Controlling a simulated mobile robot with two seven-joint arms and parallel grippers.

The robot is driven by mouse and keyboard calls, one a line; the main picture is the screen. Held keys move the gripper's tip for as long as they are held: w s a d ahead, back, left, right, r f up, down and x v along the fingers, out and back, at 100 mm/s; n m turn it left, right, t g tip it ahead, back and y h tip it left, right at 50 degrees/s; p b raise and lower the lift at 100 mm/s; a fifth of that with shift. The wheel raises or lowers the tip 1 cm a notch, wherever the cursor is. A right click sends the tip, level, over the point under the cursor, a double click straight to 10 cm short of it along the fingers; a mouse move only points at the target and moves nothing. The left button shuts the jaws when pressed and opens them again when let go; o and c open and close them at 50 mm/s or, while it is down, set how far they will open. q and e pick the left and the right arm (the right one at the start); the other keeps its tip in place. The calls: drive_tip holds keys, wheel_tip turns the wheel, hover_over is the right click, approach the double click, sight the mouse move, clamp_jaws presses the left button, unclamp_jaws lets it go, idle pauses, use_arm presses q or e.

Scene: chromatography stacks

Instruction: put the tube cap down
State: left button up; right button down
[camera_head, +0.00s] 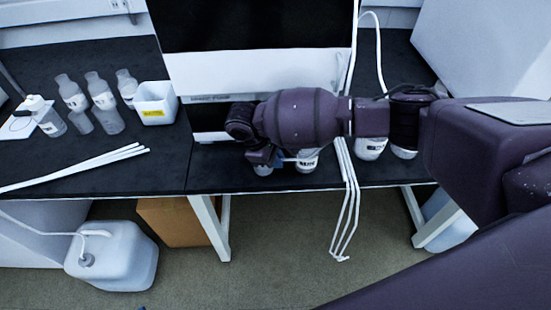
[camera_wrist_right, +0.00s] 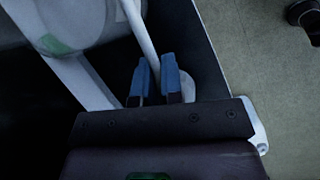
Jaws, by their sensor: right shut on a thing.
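My right gripper (camera_head: 262,156) is over the front edge of the dark bench, below the white instrument. In the right wrist view its blue fingers (camera_wrist_right: 157,80) are shut on the tube cap, which is mostly hidden between them. A white tube (camera_wrist_right: 143,32) runs up from between the fingers. White bottles (camera_head: 307,160) stand on the bench just behind and beside the gripper, partly covered by my arm. I cannot tell whether the cap touches a bottle. My left gripper is not in view.
Several bottles (camera_head: 105,102) and a white bin (camera_head: 155,102) stand on the left bench, near loose white tubes (camera_head: 75,167). More tubes (camera_head: 347,215) hang over the front edge. A large jug (camera_head: 118,258) and a cardboard box (camera_head: 172,220) are on the floor.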

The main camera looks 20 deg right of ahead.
drive_tip(key=c, duration=1.3)
unclamp_jaws()
drive_tip(key=shift+o, duration=0.2)
drive_tip(key=p+v, duration=0.2)
drive_tip(key=v, duration=1)
